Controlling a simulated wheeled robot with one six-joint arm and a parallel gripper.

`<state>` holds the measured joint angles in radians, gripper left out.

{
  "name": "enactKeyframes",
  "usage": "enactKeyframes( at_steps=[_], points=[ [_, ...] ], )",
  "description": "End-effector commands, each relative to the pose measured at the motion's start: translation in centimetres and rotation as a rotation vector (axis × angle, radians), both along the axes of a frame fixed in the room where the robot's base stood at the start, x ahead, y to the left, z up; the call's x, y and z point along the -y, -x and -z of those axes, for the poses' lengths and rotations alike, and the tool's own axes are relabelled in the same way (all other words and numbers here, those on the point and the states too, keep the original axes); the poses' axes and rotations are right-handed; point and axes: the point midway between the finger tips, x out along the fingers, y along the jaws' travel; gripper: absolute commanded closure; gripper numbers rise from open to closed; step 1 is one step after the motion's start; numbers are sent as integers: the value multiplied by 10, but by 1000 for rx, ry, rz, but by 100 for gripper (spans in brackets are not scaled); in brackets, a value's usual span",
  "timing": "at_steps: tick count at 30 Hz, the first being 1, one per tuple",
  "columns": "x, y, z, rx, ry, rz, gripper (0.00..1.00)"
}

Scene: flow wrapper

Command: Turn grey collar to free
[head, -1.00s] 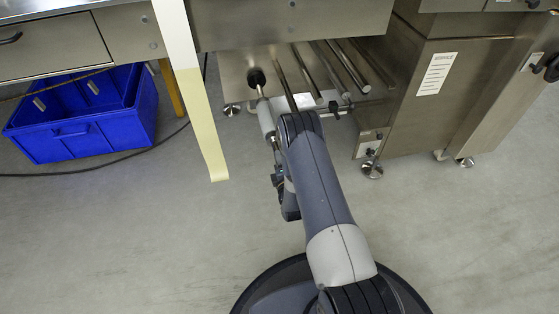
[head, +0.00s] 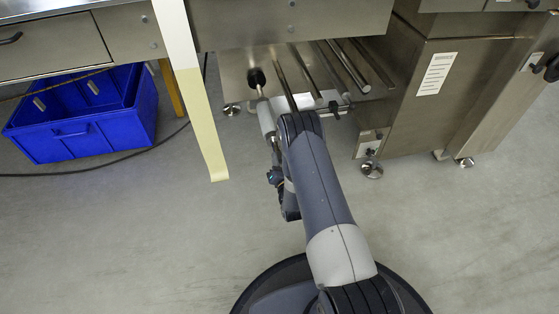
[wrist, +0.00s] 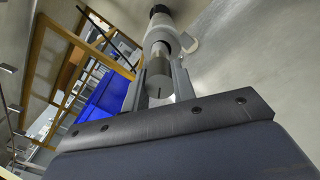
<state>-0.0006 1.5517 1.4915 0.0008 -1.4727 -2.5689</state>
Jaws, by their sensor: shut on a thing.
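The grey collar (wrist: 161,36) is a pale grey cylinder beyond my fingers in the wrist view. It also shows in the head view (head: 266,118), below a black round end piece (head: 256,77) under the machine. A steel cylinder (wrist: 159,82) with a dark slot mark sticks out of the collar towards my palm, between the fingers. My gripper (wrist: 163,58) is shut, with its fingertips at the collar's near end. The exact contact is partly hidden. In the head view my arm covers most of the gripper.
Steel bars (head: 345,66) run under the machine just right of the collar. A steel cabinet (head: 440,100) on feet stands to the right. A yellow-white strip (head: 205,130) hangs at the left, near a blue crate (head: 75,135). The floor in front is clear.

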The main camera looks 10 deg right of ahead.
Motion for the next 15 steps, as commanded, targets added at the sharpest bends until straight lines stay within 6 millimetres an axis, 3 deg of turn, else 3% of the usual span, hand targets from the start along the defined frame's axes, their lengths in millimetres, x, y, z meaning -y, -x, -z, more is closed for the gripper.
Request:
enactKeyframes(
  at_steps=[15],
  points=[
    [-1, 0, 1, -2, 89, -1, 98]
  ],
)
